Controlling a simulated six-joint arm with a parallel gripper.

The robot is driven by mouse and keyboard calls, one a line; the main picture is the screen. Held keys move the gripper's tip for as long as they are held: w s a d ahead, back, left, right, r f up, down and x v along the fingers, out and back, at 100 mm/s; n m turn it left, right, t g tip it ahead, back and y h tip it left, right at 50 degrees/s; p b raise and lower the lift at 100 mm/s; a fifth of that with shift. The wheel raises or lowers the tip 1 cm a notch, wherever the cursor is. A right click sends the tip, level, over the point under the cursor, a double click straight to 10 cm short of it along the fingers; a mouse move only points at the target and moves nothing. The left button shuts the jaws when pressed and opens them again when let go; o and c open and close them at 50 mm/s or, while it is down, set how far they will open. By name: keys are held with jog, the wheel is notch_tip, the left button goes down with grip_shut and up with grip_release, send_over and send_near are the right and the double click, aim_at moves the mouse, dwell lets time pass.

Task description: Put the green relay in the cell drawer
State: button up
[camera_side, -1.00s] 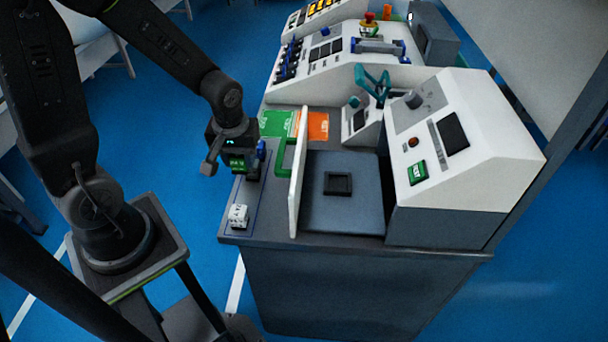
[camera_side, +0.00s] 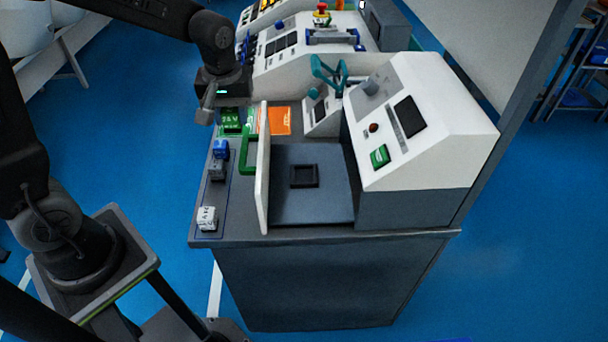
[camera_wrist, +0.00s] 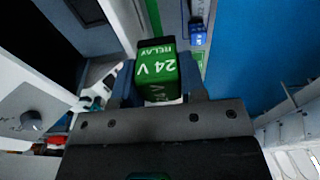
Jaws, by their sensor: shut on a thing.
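My gripper (camera_side: 226,106) is shut on the green relay (camera_side: 231,121), holding it above the back left of the bench. In the wrist view the relay (camera_wrist: 157,72), marked "24 V RELAY", sits between the fingers (camera_wrist: 158,88). The cell drawer (camera_side: 300,207) stands open, with a white front panel (camera_side: 262,175) and a green handle (camera_side: 245,150). Its dark floor has a square black-rimmed recess (camera_side: 304,176) that looks empty. The relay is outside the drawer, behind and left of its front panel.
A blue relay (camera_side: 220,149) and a white block (camera_side: 207,218) stand on the left bench strip. Green (camera_side: 254,118) and orange (camera_side: 277,121) areas lie behind the drawer. A white console (camera_side: 420,130) rises at right, with a teal clamp (camera_side: 328,73) behind the drawer.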

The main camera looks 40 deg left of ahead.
send_over(304, 174)
jog(key=f, duration=1.1)
jog(key=shift+s+d+f, duration=0.15)
jog(key=shift+s+f, duration=0.05)
jog(key=shift+f, duration=2.4)
jog(key=o, duration=0.9)
jog(key=shift+f, duration=0.15)
jog(key=r, duration=0.8)
jog(key=s+d+r, duration=0.1)
jog(key=r, duration=0.3)
jog(key=shift+r, duration=0.25)
